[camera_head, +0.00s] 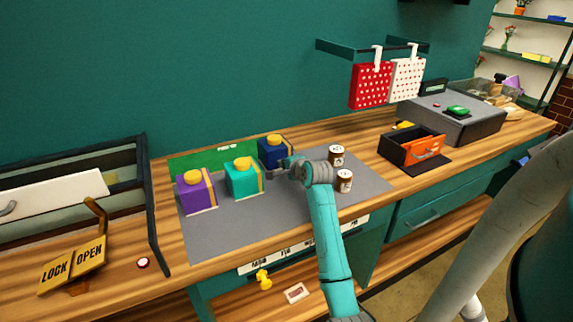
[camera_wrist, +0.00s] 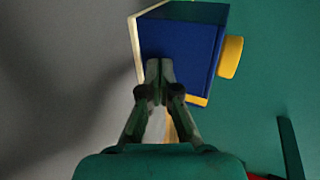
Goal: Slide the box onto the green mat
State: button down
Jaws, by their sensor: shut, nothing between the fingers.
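Three boxes with yellow knobs stand in a row: a purple box (camera_head: 195,195), a teal box (camera_head: 243,181) and a blue box (camera_head: 271,152). The green mat (camera_head: 208,157) is a strip at the back, partly hidden behind the boxes. My gripper (camera_head: 275,172) is shut and empty, at the front of the blue box. In the wrist view the closed fingertips (camera_wrist: 160,68) overlap the blue box (camera_wrist: 185,45); I cannot tell whether they touch it. A bit of green shows beyond the box there.
A grey mat (camera_head: 235,222) lies under the work area. Two jars (camera_head: 345,181) stand right of my gripper. An open black and orange drawer (camera_head: 415,148) is further right. A lock/open sign (camera_head: 75,262) and a glass-sided case (camera_head: 150,210) are at left.

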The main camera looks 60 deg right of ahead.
aim_at(280, 152)
jog(key=shift+w+d, duration=0.4)
jog(key=shift+w, duration=0.25)
jog(key=shift+w, duration=0.1)
jog(key=shift+w+d, duration=0.55)
jog(key=shift+w, duration=0.25)
jog(key=shift+w+d, duration=0.5)
jog(key=shift+w, duration=0.3)
jog(key=shift+w+d, duration=0.55)
jog(key=shift+w, duration=0.3)
jog(key=shift+w+d, duration=0.5)
jog(key=shift+w, duration=0.35)
jog(key=shift+w, duration=0.1)
jog(key=shift+w+d, duration=0.55)
jog(key=shift+w, duration=0.25)
jog(key=shift+f+v, duration=0.15)
jog(key=shift+v, duration=1.45)
jog(key=shift+f+v, duration=0.15)
jog(key=shift+v, duration=1.45)
jog(key=shift+s+a, duration=0.15)
